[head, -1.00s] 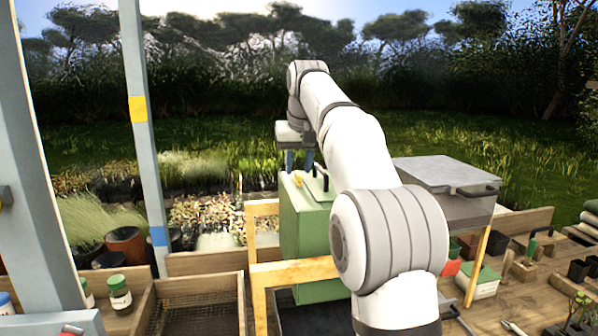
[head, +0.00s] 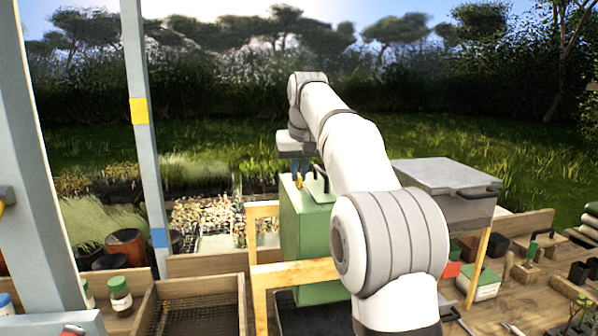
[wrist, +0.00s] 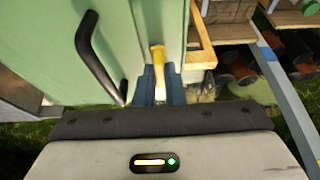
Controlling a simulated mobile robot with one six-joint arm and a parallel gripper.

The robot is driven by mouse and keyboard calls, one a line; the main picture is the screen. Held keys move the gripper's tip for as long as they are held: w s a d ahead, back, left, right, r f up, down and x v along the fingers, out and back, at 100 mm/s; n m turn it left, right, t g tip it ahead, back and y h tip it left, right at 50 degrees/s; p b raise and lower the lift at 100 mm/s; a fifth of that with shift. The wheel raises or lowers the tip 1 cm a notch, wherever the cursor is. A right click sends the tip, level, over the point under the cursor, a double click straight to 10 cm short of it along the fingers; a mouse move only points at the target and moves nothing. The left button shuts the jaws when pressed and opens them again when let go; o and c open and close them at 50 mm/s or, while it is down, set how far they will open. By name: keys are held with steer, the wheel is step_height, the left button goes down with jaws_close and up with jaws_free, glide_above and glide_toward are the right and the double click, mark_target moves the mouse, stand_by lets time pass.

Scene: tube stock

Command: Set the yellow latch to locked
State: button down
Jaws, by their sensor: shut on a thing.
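The yellow latch (wrist: 159,60) is a short lever on the top of a green box (wrist: 117,25), near the box's edge. In the wrist view its near end lies between the blue fingers of my gripper (wrist: 160,84), which are shut on it. In the head view my gripper (head: 299,180) points down over the green box (head: 310,228), and a bit of the yellow latch (head: 299,183) shows at the fingertips. A black bar handle (wrist: 100,57) stands on the same face, left of the latch in the wrist view. Any locked or unlocked marking cannot be made out.
A wooden frame (head: 293,273) stands around the green box. A grey lidded box (head: 446,176) stands to the right, and a mesh-bottomed wooden tray (head: 196,307) to the left. A blue-grey post (head: 145,125) rises at the left. The lawn behind is open.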

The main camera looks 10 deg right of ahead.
steer(key=shift+r, duration=0.15)
steer(key=m+h+p, duration=0.1)
steer(key=m+p, duration=0.1)
steer(key=m, duration=0.1)
steer(key=shift+r+p, duration=0.1)
steer(key=shift+p, duration=0.2)
steer(key=m+h+p, duration=0.1)
steer(key=m, duration=0.1)
steer(key=m+g+p, duration=0.1)
steer(key=m+p, duration=0.1)
steer(key=m, duration=0.1)
steer(key=shift+h+p, duration=0.3)
steer(key=shift+h, duration=0.1)
steer(key=m+g+h+p, duration=0.1)
steer(key=m, duration=0.4)
steer(key=m+g, duration=0.1)
steer(key=m, duration=0.1)
steer(key=m+g, duration=0.1)
steer(key=m, duration=0.1)
steer(key=shift+d+m+h, duration=0.1)
steer(key=shift+m+h, duration=0.2)
steer(key=shift+m, duration=0.1)
steer(key=c, duration=1.5)
jaws_free()
steer(key=shift+f, duration=0.2)
